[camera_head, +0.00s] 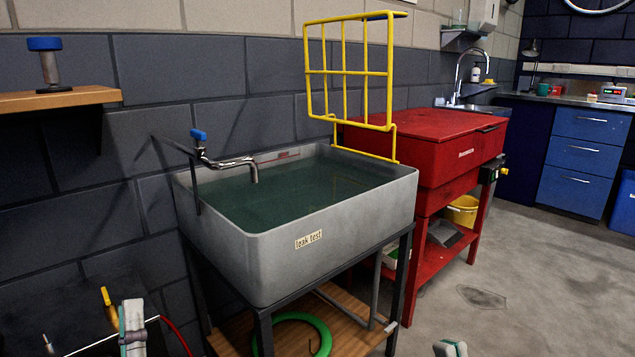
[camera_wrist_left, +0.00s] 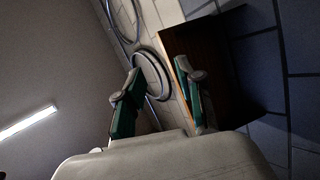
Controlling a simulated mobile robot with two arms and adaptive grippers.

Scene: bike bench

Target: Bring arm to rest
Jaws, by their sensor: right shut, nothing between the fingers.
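My left gripper (camera_head: 132,328) shows at the bottom left of the head view, in front of the dark block wall and left of the leak-test sink. In the left wrist view its two green-and-grey fingers (camera_wrist_left: 157,80) stand apart with nothing between them, so it is open and empty. The tip of my right gripper (camera_head: 450,348) just shows at the bottom edge of the head view, over the concrete floor. It is shut and holds nothing. Most of both arms is out of view.
A grey water-filled sink (camera_head: 240,250) stands on a dark frame, its tap (camera_head: 222,162) at the left. A yellow wire rack (camera_head: 310,75) rises behind it. A red parts washer (camera_head: 435,175) stands to the right. A wooden shelf (camera_head: 60,99) juts out upper left. Floor at right is clear.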

